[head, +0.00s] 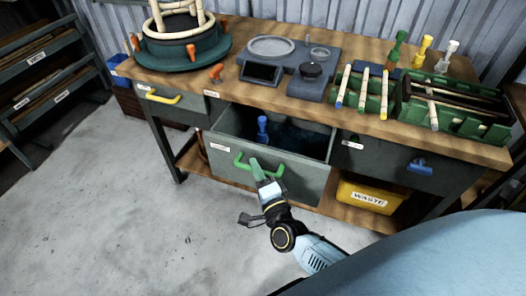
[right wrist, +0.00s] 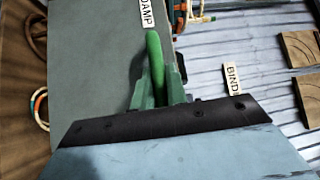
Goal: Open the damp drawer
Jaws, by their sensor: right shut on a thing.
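The damp drawer (head: 280,175) is the middle drawer of the workbench and stands pulled out, its inside showing from above. A blue object (head: 263,130) stands inside it over a dark bottom. The drawer has a green handle (head: 243,160) on its front. My right gripper (head: 258,170) is shut on this handle. In the right wrist view the green handle (right wrist: 154,50) lies between the fingers of my right gripper (right wrist: 158,85), and the DAMP label (right wrist: 147,12) is above it on the grey front. My left gripper is in neither view.
On the bench top (head: 225,85) stand a turntable with a rattan form (head: 180,45), a grey scale (head: 270,60) and green trays (head: 455,105) with sticks. Closed drawers with a yellow handle (head: 165,97) and a blue handle (head: 419,166) flank it. A yellow WASTE bin (head: 365,197) sits below.

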